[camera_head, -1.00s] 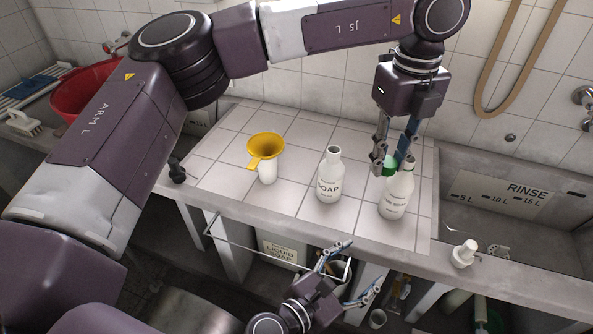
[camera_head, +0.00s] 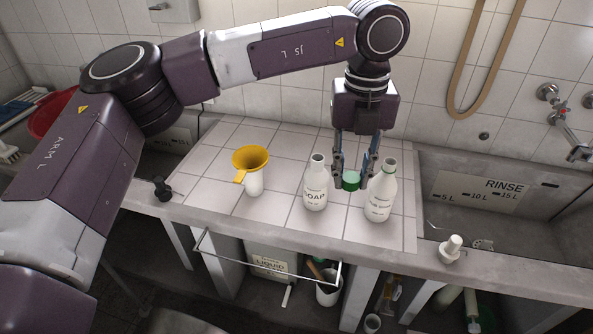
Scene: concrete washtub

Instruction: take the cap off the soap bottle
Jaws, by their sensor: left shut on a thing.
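My left gripper (camera_head: 353,179) points down between two white bottles and is shut on a green cap (camera_head: 351,181). The cap is held at the fingertips, apart from both bottle mouths. The bottle labelled SOAP (camera_head: 316,192) stands upright to the left of the gripper, its mouth uncapped. The other white bottle (camera_head: 379,199) stands upright just to the right, also uncapped; its label is too small to read. The right finger is close to this bottle; I cannot tell whether they touch. My right gripper is out of view.
A rail (camera_head: 270,258) runs below the counter's front.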

